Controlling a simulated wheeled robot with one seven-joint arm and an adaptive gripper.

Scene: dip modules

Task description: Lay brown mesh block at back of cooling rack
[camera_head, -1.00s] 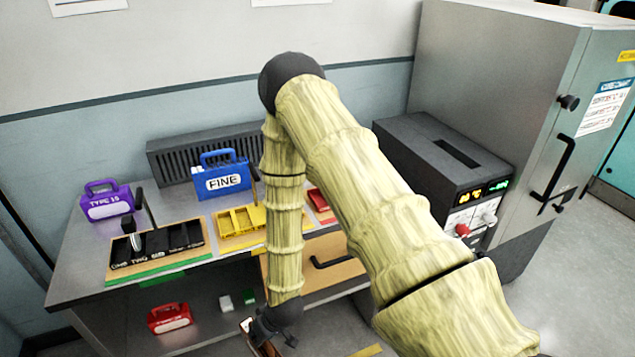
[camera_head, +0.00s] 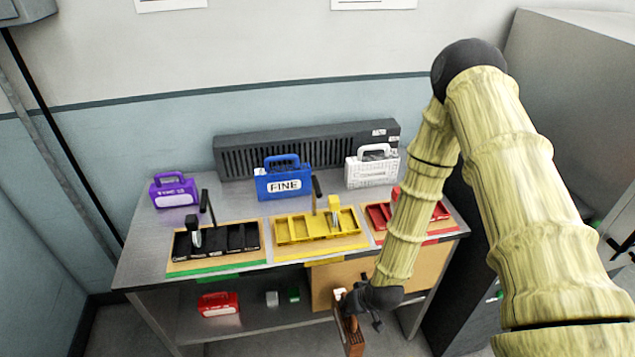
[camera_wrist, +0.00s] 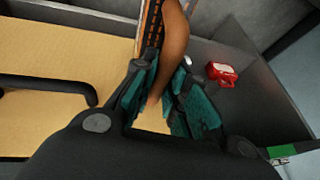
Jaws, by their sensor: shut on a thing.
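A brown block (camera_head: 350,338) with a mesh-like face hangs from my gripper (camera_head: 358,298) in front of the bench, below the bench top. In the wrist view the teal finger pads of my gripper (camera_wrist: 163,98) are shut around a curved brown part (camera_wrist: 174,48) of the block. Its dark, orange-gridded face (camera_wrist: 151,25) shows just beyond. Part of the block is hidden by my fingers. A long dark slotted unit (camera_head: 243,158), which may be the cooling rack, stands along the back of the bench, behind the blue and white cases.
A purple case (camera_head: 173,193), blue FINE case (camera_head: 283,184) and white case (camera_head: 372,169) stand on the bench (camera_head: 140,250). Black (camera_head: 238,240), yellow (camera_head: 290,230) and red (camera_head: 378,215) trays line its front. A red case (camera_head: 218,304) sits on the lower shelf. A large grey cabinet stands right.

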